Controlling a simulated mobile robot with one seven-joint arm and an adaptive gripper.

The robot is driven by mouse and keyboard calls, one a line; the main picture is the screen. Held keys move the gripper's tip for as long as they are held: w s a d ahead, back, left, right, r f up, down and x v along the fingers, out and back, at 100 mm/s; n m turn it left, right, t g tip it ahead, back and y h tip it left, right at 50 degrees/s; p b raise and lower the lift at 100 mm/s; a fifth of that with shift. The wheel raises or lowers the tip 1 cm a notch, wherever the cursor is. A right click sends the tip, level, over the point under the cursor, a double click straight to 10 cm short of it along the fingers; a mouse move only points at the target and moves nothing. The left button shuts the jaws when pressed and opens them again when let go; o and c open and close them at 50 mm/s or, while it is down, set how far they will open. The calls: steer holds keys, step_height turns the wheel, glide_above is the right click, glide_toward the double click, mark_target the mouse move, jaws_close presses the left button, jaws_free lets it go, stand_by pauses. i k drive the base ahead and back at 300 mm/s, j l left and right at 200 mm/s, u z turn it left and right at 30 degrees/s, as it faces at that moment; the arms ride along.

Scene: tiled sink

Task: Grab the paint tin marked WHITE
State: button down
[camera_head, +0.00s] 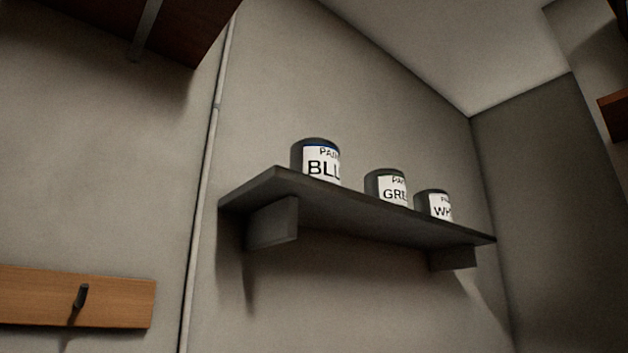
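The paint tin marked "WH" (434,205) stands upright on a dark wall shelf (350,211), the rightmost of three tins. It is dark with a white label, and the rest of its lettering turns out of sight around the side. To its left stands the tin marked "GRE" (387,188), and at the left is the tin marked "BLU" (316,160). The three tins stand apart from each other. The shelf edge may hide their bottoms, as I see them from below. My gripper is not in view.
Two brackets hold the shelf, at its left (273,224) and right (453,259). A thin pipe (207,170) runs up the wall left of it. A wooden rail (110,300) with a dark hook is low left. Dark brown cabinets or shelves hang at upper left (170,30) and right edge.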

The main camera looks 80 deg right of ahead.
mark_target(433, 202)
steer(key=k+l, duration=0.25)
steer(key=k, duration=0.15)
steer(key=k+l, duration=0.2)
steer(key=k, duration=0.15)
steer(key=k+l+z, duration=0.15)
steer(key=z, duration=0.3)
steer(key=k+l+z, duration=0.2)
steer(key=z, duration=1.05)
